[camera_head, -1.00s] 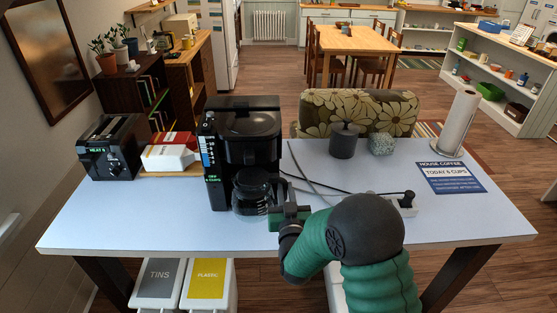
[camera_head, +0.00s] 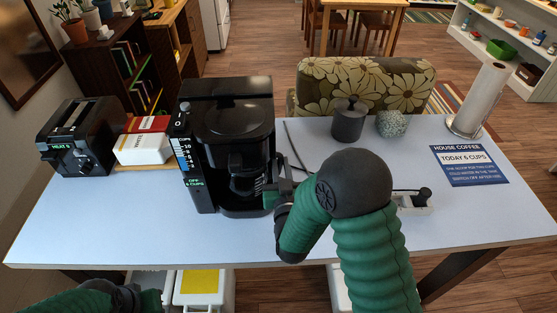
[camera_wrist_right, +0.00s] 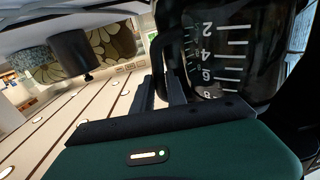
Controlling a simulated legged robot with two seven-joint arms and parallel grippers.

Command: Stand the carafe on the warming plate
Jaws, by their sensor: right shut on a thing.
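The black coffee maker (camera_head: 228,125) stands on the pale table, with a cup scale and a green display reading "OFF 6 cups". The dark glass carafe (camera_head: 246,186) is upright in its bay, under the brew basket. The warming plate is hidden by the carafe and dark base, so I cannot tell whether the carafe touches it. My right gripper (camera_head: 281,190) is shut on the carafe's handle, at the machine's right side. In the right wrist view, the carafe (camera_wrist_right: 232,50) shows white level marks beside the fingers. My left gripper (camera_head: 138,298) is partly visible at bottom left, its jaws unclear.
A toaster (camera_head: 82,140) and a red-and-white box (camera_head: 145,142) stand left of the machine. A power strip (camera_head: 412,203), a dark canister (camera_head: 348,122), a sign (camera_head: 468,165) and a paper towel roll (camera_head: 480,97) are right. The table's front left is clear.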

